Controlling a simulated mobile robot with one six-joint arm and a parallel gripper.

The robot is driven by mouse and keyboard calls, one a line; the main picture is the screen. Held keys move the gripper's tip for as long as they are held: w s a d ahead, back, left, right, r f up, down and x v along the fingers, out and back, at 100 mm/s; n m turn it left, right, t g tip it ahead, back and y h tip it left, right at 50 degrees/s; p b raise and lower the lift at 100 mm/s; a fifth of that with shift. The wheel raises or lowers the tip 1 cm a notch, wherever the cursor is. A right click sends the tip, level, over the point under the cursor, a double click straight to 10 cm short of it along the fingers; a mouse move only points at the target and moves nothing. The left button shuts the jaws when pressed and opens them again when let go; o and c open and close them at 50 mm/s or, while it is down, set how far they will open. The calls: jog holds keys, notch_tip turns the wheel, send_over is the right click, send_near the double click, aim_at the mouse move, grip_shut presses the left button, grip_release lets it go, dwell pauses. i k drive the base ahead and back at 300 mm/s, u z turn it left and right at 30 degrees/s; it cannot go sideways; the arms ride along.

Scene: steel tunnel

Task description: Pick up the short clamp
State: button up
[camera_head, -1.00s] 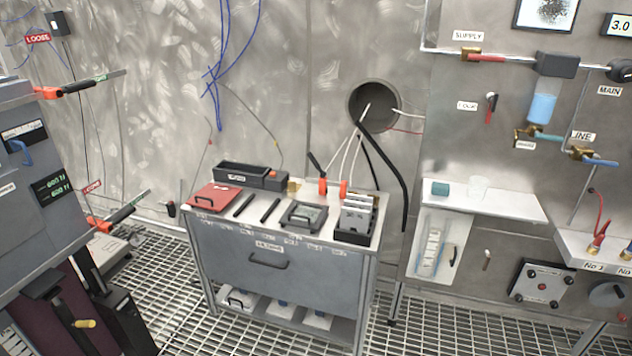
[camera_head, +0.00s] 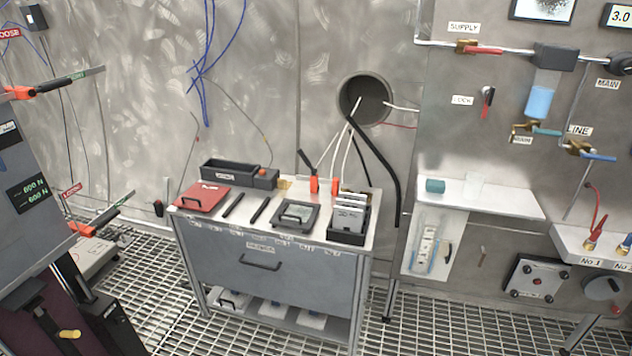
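No label that I can read names a short clamp. Two orange pieces (camera_head: 314,185) stand at the back of the cart top, with a dark bar leaning up beside the left one; they may be clamps, but they are small. At the left, an orange-and-black bar tool (camera_head: 55,86) sticks out from the grey unit, and a second one (camera_head: 100,216) sticks out lower down. These look like bar clamps. I cannot tell which of these is the short one. My gripper is not in view.
A grey unit (camera_head: 35,190) stands left. A white shelf (camera_head: 500,204) is right.

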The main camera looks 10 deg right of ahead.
aim_at(314, 180)
jog(key=z, duration=0.05)
jog(key=k, duration=0.6)
jog(key=z, duration=0.1)
jog(key=i, duration=1.45)
jog(key=u, duration=0.9)
jog(key=i, duration=0.65)
jog(key=u, duration=0.4)
